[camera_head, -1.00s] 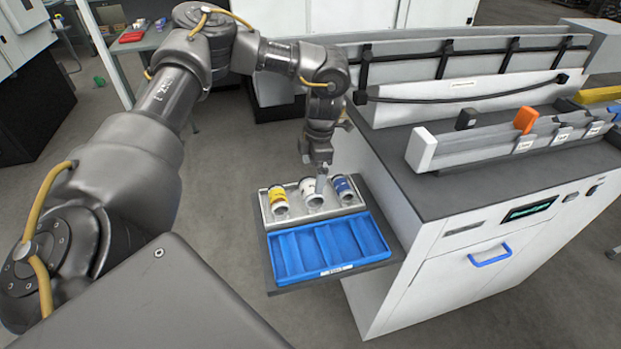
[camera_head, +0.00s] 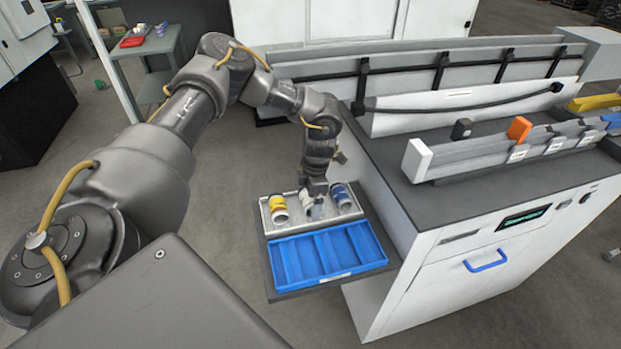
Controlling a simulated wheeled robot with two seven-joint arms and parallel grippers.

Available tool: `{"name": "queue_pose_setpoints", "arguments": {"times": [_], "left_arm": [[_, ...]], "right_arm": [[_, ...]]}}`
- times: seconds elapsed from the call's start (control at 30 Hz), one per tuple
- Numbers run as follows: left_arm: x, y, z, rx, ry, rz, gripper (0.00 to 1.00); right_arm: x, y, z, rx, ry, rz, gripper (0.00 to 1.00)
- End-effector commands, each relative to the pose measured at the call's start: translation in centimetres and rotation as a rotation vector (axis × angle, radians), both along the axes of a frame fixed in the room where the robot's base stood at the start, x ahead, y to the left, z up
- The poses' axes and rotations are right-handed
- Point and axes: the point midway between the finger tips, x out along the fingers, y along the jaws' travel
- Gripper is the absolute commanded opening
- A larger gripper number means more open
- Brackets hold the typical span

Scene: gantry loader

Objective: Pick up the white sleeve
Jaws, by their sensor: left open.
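The white sleeve (camera_head: 306,197) lies in the middle of a grey tray (camera_head: 267,226), between a yellow-and-white sleeve (camera_head: 278,209) on its left and a blue-and-white sleeve (camera_head: 342,196) on its right. My left gripper (camera_head: 316,208) points down at the white sleeve and hides much of it. Its jaws are open, with the fingers right at the sleeve; whether they touch it I cannot tell. My right gripper does not show.
A blue compartment tray (camera_head: 328,275), empty, sits in front of the grey tray on a dark shelf. The white machine (camera_head: 440,290) stands directly to the right, with a rail (camera_head: 490,156) on its top. Grey floor is open to the left.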

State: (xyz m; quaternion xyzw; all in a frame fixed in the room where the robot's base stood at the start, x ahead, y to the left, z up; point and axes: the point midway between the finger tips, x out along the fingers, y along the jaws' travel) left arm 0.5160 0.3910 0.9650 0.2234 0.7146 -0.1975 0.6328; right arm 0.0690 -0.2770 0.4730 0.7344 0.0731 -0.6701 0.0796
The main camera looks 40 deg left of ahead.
Motion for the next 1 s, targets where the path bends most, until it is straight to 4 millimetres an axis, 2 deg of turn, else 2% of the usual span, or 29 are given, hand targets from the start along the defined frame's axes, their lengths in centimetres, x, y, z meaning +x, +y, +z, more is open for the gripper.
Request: {"name": "queue_pose_setpoints", "arguments": {"times": [0.07, 0.47, 0.77, 0.9, 1.0], "left_arm": [[0.0, 0.0, 0.0, 0.0, 0.0, 0.0, 0.92], [0.0, 0.0, 0.0, -0.001, -0.001, 0.0, 0.4], [0.1, -0.1, 0.2, -0.002, -0.002, 0.0, 0.38], [0.1, -0.1, 0.9, -0.002, -0.003, 0.0, 0.38], [0.2, -0.1, 2.1, -0.003, -0.008, -0.001, 0.38]], "right_arm": [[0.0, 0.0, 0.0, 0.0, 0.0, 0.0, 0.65], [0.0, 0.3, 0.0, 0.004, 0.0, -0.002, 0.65], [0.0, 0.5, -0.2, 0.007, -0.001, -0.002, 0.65], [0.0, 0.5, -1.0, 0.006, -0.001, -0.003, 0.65], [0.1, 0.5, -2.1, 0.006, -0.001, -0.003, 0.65]]}}
